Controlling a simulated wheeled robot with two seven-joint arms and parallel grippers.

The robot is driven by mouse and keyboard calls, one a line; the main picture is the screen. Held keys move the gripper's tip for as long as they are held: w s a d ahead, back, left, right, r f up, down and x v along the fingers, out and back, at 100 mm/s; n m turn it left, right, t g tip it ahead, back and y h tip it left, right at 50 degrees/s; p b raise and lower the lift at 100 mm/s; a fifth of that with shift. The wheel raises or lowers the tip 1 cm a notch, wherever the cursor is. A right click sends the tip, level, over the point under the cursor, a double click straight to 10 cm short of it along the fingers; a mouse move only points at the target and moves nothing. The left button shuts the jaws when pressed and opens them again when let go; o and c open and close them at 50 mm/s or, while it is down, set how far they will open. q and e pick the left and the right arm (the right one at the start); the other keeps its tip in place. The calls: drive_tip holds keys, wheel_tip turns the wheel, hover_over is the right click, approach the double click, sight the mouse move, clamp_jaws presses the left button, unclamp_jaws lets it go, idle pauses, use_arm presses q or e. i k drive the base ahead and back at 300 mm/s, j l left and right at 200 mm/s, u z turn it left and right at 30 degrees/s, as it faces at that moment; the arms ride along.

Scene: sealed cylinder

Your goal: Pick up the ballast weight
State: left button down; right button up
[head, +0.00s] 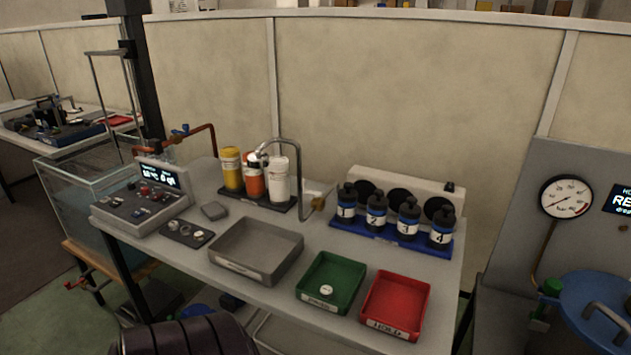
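No item carries a readable ballast weight label. A small grey block (214,211) lies flat on the bench top just right of the control panel, and it could be the weight, but I cannot tell for sure. A small dark plate (187,233) with little round metal parts lies in front of it. A small white round piece (326,290) sits in the green tray (345,305). Neither of my grippers is in view.
The bench (450,275) also holds a control panel (145,197), a grey tray (257,276), a red tray (397,304), several bottles in a black rack (258,198) and numbered black bottles on a blue base (390,238). A curved pipe (300,180) rises mid-bench. A glass tank (80,190) stands left.

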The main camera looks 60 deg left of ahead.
sight(326, 291)
drive_tip(key=u, duration=1.75)
